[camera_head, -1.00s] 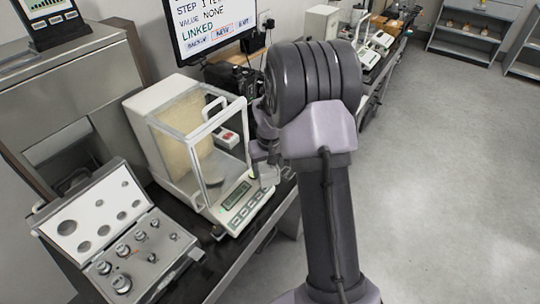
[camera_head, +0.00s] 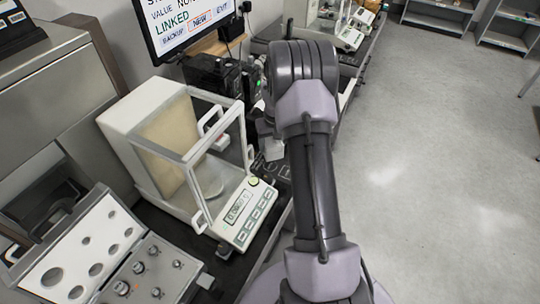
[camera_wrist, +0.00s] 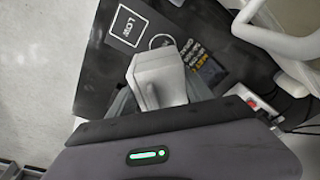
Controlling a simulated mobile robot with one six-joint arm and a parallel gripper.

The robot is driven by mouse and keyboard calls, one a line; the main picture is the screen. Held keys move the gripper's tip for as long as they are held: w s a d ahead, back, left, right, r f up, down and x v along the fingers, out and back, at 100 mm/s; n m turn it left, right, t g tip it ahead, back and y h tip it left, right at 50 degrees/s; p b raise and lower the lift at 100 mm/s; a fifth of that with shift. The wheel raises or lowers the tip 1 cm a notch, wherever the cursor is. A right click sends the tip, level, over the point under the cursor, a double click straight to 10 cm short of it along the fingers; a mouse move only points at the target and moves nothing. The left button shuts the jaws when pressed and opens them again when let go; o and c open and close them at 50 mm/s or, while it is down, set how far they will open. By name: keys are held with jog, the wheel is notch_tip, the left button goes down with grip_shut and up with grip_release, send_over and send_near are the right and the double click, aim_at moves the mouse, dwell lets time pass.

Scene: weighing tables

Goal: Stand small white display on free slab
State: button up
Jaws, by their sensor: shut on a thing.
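In the wrist view, a small pale grey-white block-like thing (camera_wrist: 158,76), which looks like the small white display, sits between the jaws of my gripper (camera_wrist: 160,98). Its screen face cannot be made out. It is over a dark slab (camera_wrist: 97,72) with a white square marked LOW, a ring and other print. I cannot tell whether it touches the slab. In the head view, my gripper (camera_head: 266,130) is mostly hidden behind my arm, right of the balance. Part of the dark printed surface (camera_head: 272,172) shows below it.
A glass-walled balance (camera_head: 118,124) stands left of my gripper, close by. A monitor (camera_head: 150,35) and black boxes (camera_head: 212,72) are behind. Open floor (camera_head: 430,170) lies to the right.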

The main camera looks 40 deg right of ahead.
aim_at(273, 142)
jog(key=shift+f+b, duration=0.6)
jog(key=shift+f, duration=1.75)
jog(key=o, duration=1.5)
jog(key=shift+o, duration=0.2)
jog(key=r+p, duration=0.1)
jog(key=r, duration=0.3)
jog(key=s+r+p, duration=0.1)
jog(key=r, duration=0.3)
jog(key=r+p, duration=0.1)
jog(key=r, duration=0.3)
jog(key=shift+s+a+r+p, duration=0.15)
jog(key=shift+s+a+p, duration=0.15)
jog(key=shift+s+a, duration=0.1)
jog(key=shift+w, duration=0.1)
